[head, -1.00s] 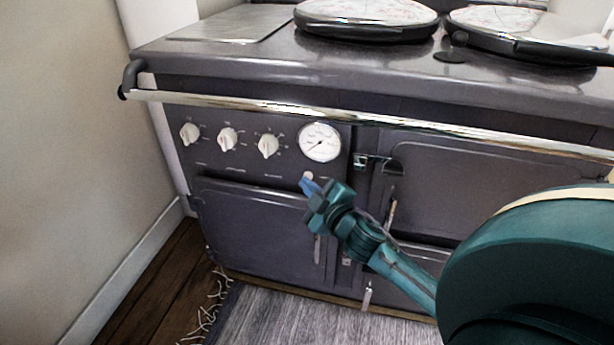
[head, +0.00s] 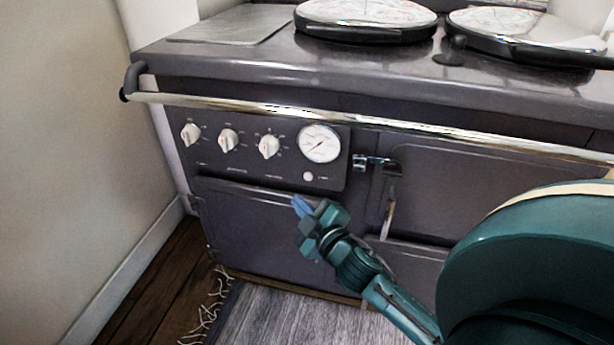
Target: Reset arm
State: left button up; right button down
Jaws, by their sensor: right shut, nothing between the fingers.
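My right gripper (head: 301,206) is teal with blue fingertips. It is shut and empty, in front of the stove's lower left door (head: 240,215), below the round white gauge (head: 319,144). I cannot tell how far it is from the door. My right arm reaches in from the lower right, and its large teal link covers the lower right of the view. My left gripper is not in view.
A dark grey range stove (head: 450,100) fills most of the view. A chrome rail (head: 270,107) runs along its front, above several white knobs. Two round lids (head: 365,15) sit on top. A beige wall (head: 60,120) stands at left, and a grey fringed rug (head: 280,320) lies on the floor.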

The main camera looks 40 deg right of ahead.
jog(key=shift+s+a, duration=0.2)
dwell(0.4)
